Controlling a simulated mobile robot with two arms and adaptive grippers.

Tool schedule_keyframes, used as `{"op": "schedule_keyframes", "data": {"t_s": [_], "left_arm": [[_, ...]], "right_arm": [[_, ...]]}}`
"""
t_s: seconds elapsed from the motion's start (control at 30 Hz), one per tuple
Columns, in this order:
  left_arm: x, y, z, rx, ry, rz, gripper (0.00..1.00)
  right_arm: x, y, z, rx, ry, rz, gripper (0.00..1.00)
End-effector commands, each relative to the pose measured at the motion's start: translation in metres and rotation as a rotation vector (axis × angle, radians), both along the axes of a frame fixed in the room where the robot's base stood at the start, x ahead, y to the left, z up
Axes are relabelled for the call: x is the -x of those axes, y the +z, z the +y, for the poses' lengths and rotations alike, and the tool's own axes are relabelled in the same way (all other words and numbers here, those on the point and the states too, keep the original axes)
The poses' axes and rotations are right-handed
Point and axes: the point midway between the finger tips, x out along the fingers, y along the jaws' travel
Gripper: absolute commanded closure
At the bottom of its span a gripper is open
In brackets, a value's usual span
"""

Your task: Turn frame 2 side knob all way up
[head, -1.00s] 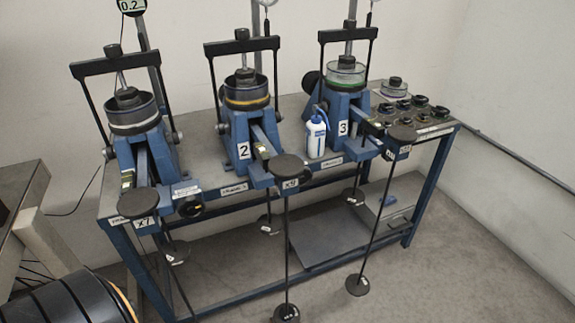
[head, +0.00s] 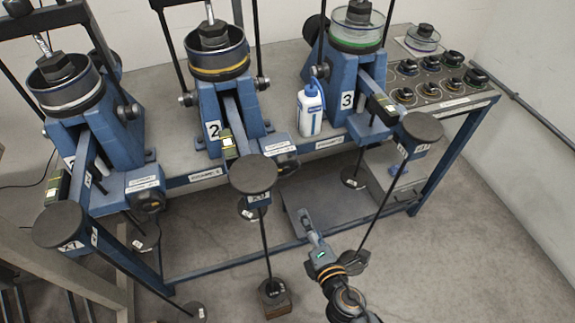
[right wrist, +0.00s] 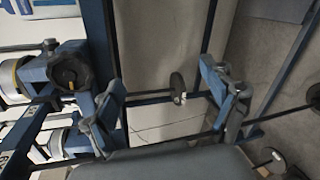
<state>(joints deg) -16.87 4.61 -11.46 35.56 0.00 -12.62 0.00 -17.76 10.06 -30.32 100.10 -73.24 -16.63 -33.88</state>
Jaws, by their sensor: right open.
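Frame 2 (head: 214,100) is the middle blue lever frame, with a white "2" label on its front. Its side knob (head: 287,163) is a dark knob low on its right side, just right of the round lever-end pad. My right gripper (head: 308,222) is below and slightly right of this knob, apart from it. In the right wrist view, a black lobed knob (right wrist: 72,70) on a blue block, seemingly the same one, is left of my open, empty right gripper (right wrist: 162,76). My left gripper is not in view.
A hanging rod with weights (head: 275,297) drops from frame 2's lever left of my right arm. Frame 3's slanted rod (head: 378,205) passes close on the right. A white bottle (head: 310,107) stands between frames 2 and 3. Several dark weights (head: 432,63) sit at the bench's right end.

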Motion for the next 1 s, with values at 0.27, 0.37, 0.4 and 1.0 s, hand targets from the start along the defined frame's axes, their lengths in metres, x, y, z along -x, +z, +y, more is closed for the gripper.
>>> {"op": "schedule_keyframes", "data": {"t_s": [0.27, 0.37, 0.4, 1.0], "left_arm": [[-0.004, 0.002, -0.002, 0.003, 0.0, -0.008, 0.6], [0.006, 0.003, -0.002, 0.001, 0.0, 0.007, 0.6], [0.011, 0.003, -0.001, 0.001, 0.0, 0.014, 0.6], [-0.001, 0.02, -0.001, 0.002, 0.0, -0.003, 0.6]], "right_arm": [[-0.001, 0.11, 0.025, 0.175, 0.078, -0.299, 0.15], [-0.003, 0.12, 0.027, 0.192, 0.081, -0.325, 0.15], [-0.005, 0.121, 0.028, 0.194, 0.081, -0.329, 0.15], [-0.085, 0.12, 0.053, 0.191, 0.078, -0.326, 0.15]]}}
